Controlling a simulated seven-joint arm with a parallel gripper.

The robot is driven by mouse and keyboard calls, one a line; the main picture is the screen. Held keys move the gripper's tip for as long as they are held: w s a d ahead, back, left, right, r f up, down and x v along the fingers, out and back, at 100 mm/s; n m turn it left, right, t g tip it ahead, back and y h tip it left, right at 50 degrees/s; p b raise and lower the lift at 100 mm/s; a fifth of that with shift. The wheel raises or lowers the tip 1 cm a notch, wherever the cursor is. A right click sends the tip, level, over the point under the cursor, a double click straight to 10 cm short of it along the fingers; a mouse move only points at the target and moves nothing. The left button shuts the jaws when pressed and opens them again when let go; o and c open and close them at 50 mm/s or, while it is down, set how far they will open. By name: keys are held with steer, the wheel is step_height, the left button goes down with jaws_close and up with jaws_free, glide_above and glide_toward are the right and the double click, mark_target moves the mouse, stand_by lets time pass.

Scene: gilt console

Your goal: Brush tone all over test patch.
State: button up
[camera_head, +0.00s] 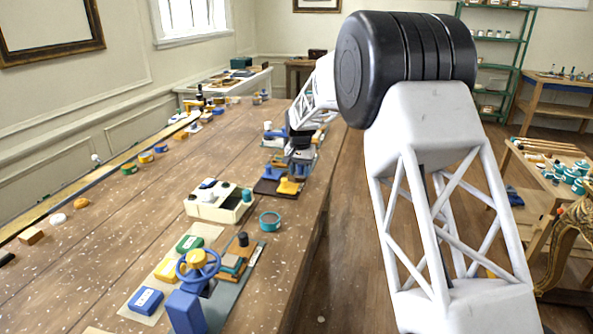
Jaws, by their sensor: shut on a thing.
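My gripper (300,158) is at the far end of my arm, low over the right edge of the long wooden table (130,215). It is small and dark here. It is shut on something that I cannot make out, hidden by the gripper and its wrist. It is just above a cluster of blue and yellow pieces on a dark board (265,188). I cannot pick out a brush, the tone or the test patch at this size; the surface under the gripper is mostly covered.
Nearer on the table are a cream box (218,203), a teal round tin (270,221) and a blue handwheel device (190,295). Small coloured pieces line the left side. Wooden floor (345,235) lies right of the table. A side table (550,165) with teal pots stands at right.

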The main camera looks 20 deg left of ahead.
steer(key=shift+d, duration=0.35)
steer(key=shift+a, duration=3.1)
step_height(320, 180, up, 8)
steer(key=shift+s, duration=0.1)
